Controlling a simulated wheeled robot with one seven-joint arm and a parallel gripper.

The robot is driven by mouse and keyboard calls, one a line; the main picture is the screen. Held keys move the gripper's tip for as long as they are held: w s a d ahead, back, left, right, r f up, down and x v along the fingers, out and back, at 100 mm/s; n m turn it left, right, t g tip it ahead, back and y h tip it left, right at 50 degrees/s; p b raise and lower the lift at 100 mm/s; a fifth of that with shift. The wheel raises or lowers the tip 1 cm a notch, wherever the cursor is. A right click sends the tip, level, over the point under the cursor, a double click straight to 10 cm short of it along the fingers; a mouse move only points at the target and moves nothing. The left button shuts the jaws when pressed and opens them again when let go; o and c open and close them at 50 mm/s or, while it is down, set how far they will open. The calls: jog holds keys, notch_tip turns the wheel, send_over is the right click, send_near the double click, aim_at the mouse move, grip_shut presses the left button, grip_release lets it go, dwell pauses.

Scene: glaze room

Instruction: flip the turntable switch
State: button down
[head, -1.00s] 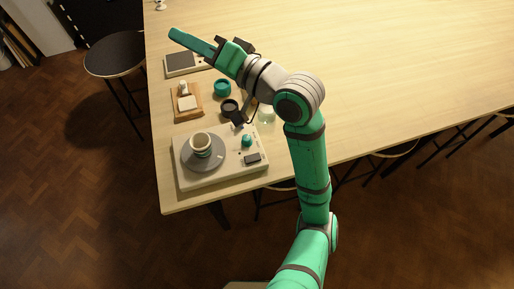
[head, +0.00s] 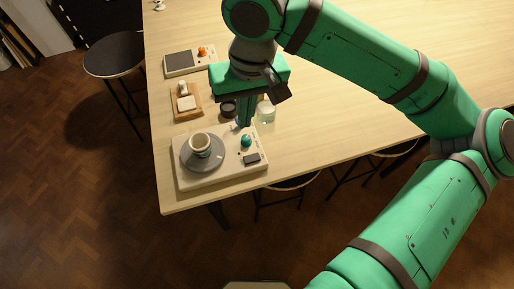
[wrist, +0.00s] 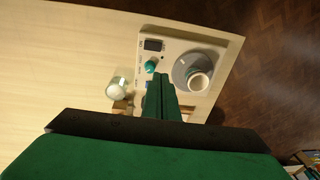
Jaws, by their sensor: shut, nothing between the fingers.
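The turntable is a pale box (head: 188,182) near the table's front left corner, with a grey round disc (head: 188,161). Its right side carries a teal knob (head: 246,141) and a dark rectangular panel (head: 252,159); in the wrist view these are the knob (wrist: 151,66) and the panel (wrist: 153,45). A tiny mark (wrist: 163,60) lies beside the knob; I cannot tell which part is the switch. My gripper (head: 244,125) points down, shut and empty, over the box's back edge behind the knob. In the wrist view its fingertips (wrist: 160,76) hide part of the box.
A striped cup (head: 200,145) stands on the disc. Behind the box are a dark round jar (head: 228,109), a clear jar (head: 267,113) and a wooden tray (head: 179,113). A device with an orange knob (head: 202,51) stands farther back. The table's right side is clear.

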aim_at(256, 157)
jog(key=shift+s+d+r+g+h, duration=0.15)
jog(key=shift+s+d+h, duration=0.15)
jog(key=shift+d, duration=0.25)
jog(key=shift+s+d+g+h, duration=0.15)
jog(key=shift+d+h, duration=0.25)
jog(key=shift+d, duration=0.15)
notch_tip(256, 157, down, 14)
jog(key=shift+d+f, duration=0.1)
jog(key=shift+d, duration=0.05)
